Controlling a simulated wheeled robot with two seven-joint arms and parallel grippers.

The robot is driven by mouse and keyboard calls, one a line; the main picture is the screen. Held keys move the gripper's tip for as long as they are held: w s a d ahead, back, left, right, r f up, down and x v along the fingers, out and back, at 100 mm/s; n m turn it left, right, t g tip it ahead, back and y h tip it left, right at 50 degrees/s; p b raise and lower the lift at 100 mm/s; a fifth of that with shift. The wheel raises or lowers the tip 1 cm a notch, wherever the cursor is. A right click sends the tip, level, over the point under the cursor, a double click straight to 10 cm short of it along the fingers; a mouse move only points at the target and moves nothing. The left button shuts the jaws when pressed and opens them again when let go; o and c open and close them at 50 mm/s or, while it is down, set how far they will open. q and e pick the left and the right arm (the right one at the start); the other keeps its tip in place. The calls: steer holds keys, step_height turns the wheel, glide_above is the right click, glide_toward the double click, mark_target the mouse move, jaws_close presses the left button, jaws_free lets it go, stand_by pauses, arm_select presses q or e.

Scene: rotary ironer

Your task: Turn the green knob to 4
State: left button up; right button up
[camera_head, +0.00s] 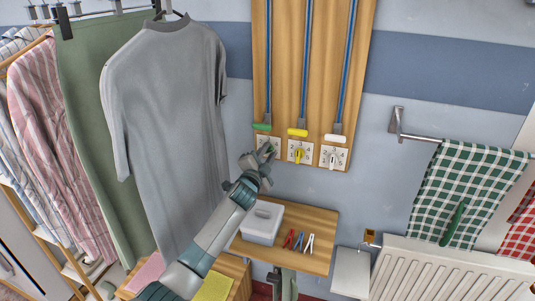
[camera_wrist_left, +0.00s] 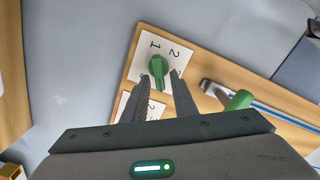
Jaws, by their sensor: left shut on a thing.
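The green knob (camera_wrist_left: 158,69) sits on a white number plate (camera_wrist_left: 146,52) on the wooden board. My left gripper (camera_wrist_left: 161,82) is shut on the knob, one finger on each side. In the head view, my left gripper (camera_head: 266,151) reaches up to the leftmost plate and covers much of it. Where the knob points cannot be told. My right gripper is not in view.
A yellow knob (camera_head: 299,154) and a white knob (camera_head: 333,159) sit to the right on the same board (camera_head: 284,60). Blue rods with green, yellow and white ends hang above. A shelf (camera_head: 318,222) with a grey box and pegs stands below; a grey shirt (camera_head: 170,100) hangs left.

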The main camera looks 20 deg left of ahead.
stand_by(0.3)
arm_select(q)
steer(key=o, duration=0.7)
steer(key=shift+s, duration=0.1)
steer(key=s+b, duration=0.1)
steer(key=s, duration=0.4)
steer(key=s+b, duration=0.1)
steer(key=s, duration=0.5)
steer(key=s+b, duration=0.1)
steer(key=s, duration=0.5)
steer(key=shift+s+a+b, duration=0.1)
steer(key=shift+a+b, duration=0.15)
steer(key=shift+b, duration=0.1)
steer(key=shift+f, duration=0.1)
